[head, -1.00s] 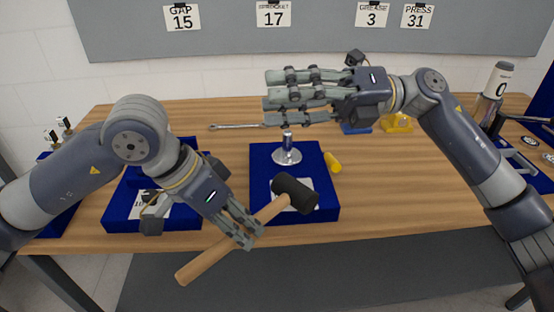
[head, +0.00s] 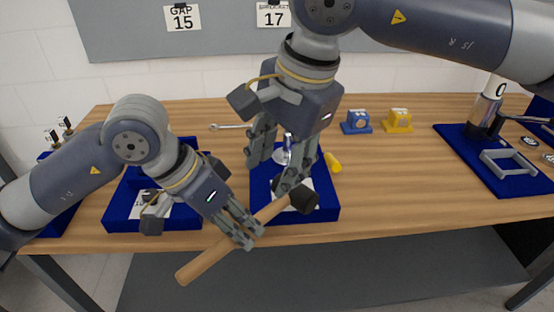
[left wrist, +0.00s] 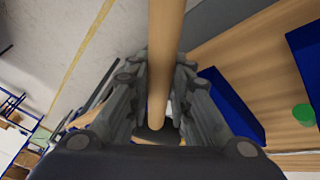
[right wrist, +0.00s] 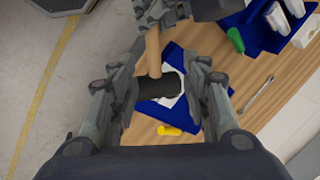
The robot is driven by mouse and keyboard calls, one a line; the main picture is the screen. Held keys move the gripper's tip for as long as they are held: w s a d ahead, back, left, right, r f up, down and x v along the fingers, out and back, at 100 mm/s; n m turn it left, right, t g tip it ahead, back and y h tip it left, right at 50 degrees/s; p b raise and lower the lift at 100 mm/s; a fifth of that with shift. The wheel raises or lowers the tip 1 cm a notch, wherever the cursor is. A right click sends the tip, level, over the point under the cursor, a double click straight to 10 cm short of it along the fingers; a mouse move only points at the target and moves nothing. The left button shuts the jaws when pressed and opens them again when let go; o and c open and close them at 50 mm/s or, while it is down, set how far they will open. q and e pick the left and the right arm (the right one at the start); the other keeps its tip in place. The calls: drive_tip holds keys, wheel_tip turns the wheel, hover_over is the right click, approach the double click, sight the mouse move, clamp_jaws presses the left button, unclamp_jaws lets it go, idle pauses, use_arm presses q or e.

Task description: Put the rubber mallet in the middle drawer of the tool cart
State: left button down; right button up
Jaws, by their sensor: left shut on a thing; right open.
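The rubber mallet has a wooden handle (head: 205,258) and a black head (head: 309,202), which lies at the front of the middle blue tray area. My left gripper (head: 246,232) is shut around the handle near its middle; the handle (left wrist: 165,50) runs between its fingers in the left wrist view. My right gripper (head: 283,172) points down over the tray, open, just behind and above the head. In the right wrist view the black head (right wrist: 158,93) shows between its spread fingers (right wrist: 160,100). The tool cart and its drawers are not in these views.
The middle blue tray (head: 325,212) holds a silver cylinder-like part partly hidden by my right gripper. A yellow object (head: 332,162) lies at its edge. Another blue tray (head: 120,212) is at left.

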drive_tip(key=x, duration=1.2)
drive_tip(key=shift+w+d, duration=0.1)
drive_tip(key=shift+d, duration=0.1)
use_arm(q)
drive_tip(key=shift+d, duration=0.1)
use_arm(e)
drive_tip(key=shift+r, duration=0.1)
clamp_jaws()
use_arm(q)
drive_tip(key=c, duration=1.4)
unclamp_jaws()
drive_tip(key=shift+s, duration=0.1)
use_arm(e)
drive_tip(key=shift+w+a+r, duration=0.1)
use_arm(q)
drive_tip(key=shift+o, duration=0.2)
